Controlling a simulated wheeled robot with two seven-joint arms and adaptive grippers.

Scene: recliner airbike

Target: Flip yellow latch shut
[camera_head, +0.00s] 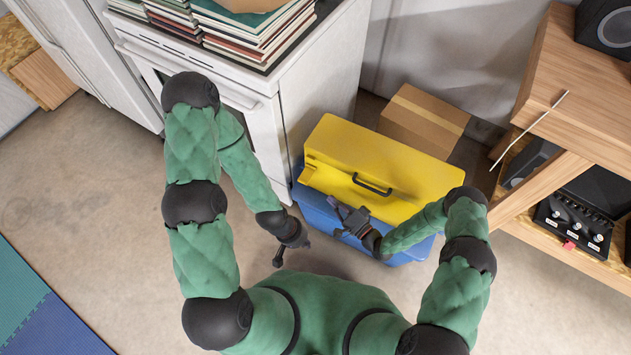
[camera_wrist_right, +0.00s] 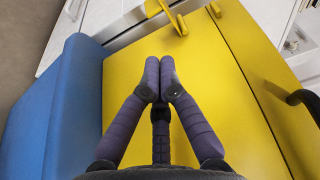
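The toolbox has a yellow lid (camera_head: 395,165) over a blue base (camera_head: 310,213) and stands on the floor in the head view. A yellow latch (camera_head: 307,174) sticks out at the lid's left front corner; it also shows at the top of the right wrist view (camera_wrist_right: 176,20). My right gripper (camera_head: 334,204) is over the box's front edge, to the right of the latch and apart from it. In the right wrist view its fingers (camera_wrist_right: 160,82) are together with nothing seen between them. My left gripper (camera_head: 278,258) hangs left of the box, empty, its fingers hard to make out.
A black handle (camera_head: 371,185) sits on the lid. A white stove (camera_head: 310,75) stands close behind and left of the box. A cardboard box (camera_head: 424,120) is behind it. A wooden shelf (camera_head: 560,90) stands to the right.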

